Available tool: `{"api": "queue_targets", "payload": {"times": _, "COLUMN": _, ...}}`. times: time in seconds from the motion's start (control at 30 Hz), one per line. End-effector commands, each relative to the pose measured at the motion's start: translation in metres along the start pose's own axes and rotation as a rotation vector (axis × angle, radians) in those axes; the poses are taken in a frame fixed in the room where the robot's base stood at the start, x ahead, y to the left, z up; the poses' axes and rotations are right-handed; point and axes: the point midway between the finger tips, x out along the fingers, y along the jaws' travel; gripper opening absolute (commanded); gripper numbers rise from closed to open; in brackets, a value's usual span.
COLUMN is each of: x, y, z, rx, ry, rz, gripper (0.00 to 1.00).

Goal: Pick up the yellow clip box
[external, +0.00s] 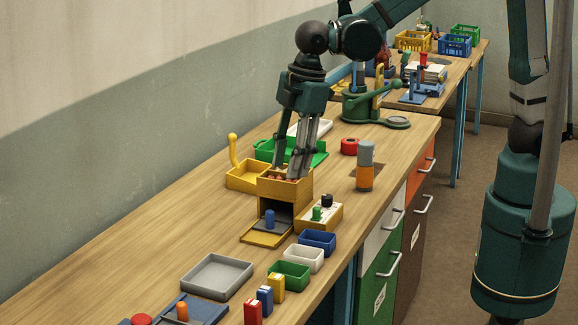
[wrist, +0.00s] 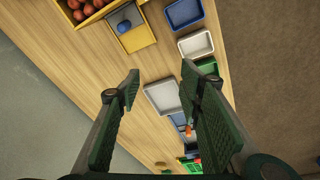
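A small upright yellow box (external: 277,287), which looks like the clip box, stands at the near end of the bench. It is in a short row beside a blue box (external: 265,299) and a red box (external: 252,312). My gripper (external: 288,172) is well behind it, pointing down, with its fingertips overlapping the top of a yellow dispenser in the external view. In the wrist view my gripper (wrist: 162,82) is open, its two fingers wide apart with nothing between them but bench. There, the small boxes are partly hidden by the right finger, and I cannot pick out the yellow one clearly.
The yellow dispenser (external: 290,188) holds reddish round items. Blue (external: 317,241), white (external: 303,258) and green (external: 289,275) trays line the bench's right edge. A grey tray (external: 217,275) lies left of the small boxes. A grey-and-orange cylinder (external: 365,170) stands farther back. The bench's left side is clear.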

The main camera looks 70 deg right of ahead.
Motion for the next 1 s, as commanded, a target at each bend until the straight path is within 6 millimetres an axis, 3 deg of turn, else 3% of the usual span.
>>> {"api": "queue_targets", "payload": {"times": 0.2, "x": 0.028, "y": -0.031, "z": -0.043, "rx": -0.118, "ry": -0.034, "rz": -0.032, "gripper": 0.37}}
{"api": "queue_targets", "payload": {"times": 0.6, "x": 0.086, "y": -0.1, "z": -0.107, "rx": -0.329, "ry": -0.094, "rz": -0.088, "gripper": 0.37}}
{"api": "queue_targets", "payload": {"times": 0.8, "x": 0.114, "y": -0.136, "z": -0.131, "rx": -0.422, "ry": -0.122, "rz": -0.112, "gripper": 0.37}}
{"api": "queue_targets", "payload": {"times": 1.0, "x": 0.131, "y": -0.157, "z": -0.143, "rx": -0.477, "ry": -0.137, "rz": -0.126, "gripper": 0.37}}
